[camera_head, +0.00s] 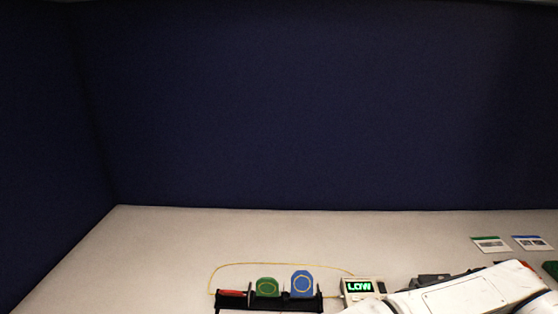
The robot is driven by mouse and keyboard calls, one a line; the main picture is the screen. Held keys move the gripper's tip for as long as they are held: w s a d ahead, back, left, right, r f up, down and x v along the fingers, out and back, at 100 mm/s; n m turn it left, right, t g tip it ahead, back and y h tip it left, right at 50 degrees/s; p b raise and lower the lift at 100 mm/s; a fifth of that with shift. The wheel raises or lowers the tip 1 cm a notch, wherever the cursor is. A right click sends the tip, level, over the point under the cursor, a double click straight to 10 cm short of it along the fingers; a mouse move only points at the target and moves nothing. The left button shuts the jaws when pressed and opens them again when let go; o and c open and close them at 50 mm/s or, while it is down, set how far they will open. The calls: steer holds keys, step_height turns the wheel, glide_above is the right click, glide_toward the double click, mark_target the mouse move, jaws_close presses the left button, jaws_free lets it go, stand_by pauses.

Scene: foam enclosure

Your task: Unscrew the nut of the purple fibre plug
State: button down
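I cannot make out a purple fibre plug or its nut in the head view. A thin yellow fibre (270,264) arcs over a black rack (318,303) at the bottom edge. It runs between the rack's left side and a small pale meter (377,280), whose green display reads "LOW". My white arm crosses the bottom right corner and hides part of the table there. My gripper is not in view.
The rack holds a red piece (232,293), a green piece (267,286) and a blue piece (302,283). Two cards, one green-topped (490,244) and one blue-topped (532,243), lie at the right. Dark blue foam walls (300,110) enclose the pale table (150,250), clear at left.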

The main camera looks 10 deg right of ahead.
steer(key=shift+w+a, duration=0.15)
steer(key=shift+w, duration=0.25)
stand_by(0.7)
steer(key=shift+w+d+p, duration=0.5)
steer(key=shift+p, duration=0.15)
stand_by(0.4)
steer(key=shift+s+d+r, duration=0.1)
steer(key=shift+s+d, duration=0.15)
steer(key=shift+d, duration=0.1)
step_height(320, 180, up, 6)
steer(key=p, duration=0.5)
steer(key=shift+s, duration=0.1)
